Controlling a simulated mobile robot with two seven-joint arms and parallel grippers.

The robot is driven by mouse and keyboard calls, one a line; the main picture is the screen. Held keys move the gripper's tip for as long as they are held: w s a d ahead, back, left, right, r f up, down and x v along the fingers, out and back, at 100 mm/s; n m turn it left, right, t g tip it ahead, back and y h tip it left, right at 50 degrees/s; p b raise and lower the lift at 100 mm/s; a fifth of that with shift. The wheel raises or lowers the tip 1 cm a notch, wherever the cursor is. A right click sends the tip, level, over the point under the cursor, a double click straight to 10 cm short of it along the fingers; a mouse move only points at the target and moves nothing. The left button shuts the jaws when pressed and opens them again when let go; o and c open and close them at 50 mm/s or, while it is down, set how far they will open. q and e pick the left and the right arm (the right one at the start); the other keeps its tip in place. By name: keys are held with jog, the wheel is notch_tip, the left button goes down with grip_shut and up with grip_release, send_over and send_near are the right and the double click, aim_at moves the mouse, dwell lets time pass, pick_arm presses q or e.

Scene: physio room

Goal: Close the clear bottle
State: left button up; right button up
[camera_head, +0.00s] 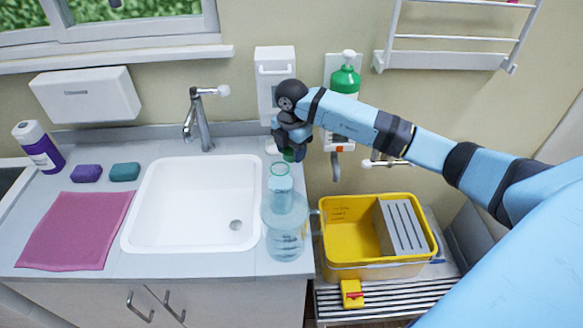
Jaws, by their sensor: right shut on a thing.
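The clear bottle (281,194) stands upright on the counter at the right of the sink. Its open top shows a pale green rim, with no lid on it. My right gripper (291,148) is above and slightly behind the rim in the picture, pointing down. It is shut on a small green cap (289,155), mostly hidden by the fingers. The cap appears apart from the bottle's rim. My left gripper is not in view.
A white sink (150,237) with a tap (203,130) is at left. A yellow bin (345,265) stands on a slatted rack at right. A green pump bottle (345,82) hangs on the wall behind my arm.

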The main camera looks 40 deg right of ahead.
aim_at(291, 151)
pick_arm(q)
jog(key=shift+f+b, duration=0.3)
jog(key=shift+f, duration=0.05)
pick_arm(e)
notch_tip(291, 151, up, 10)
jog(key=shift+f, duration=0.25)
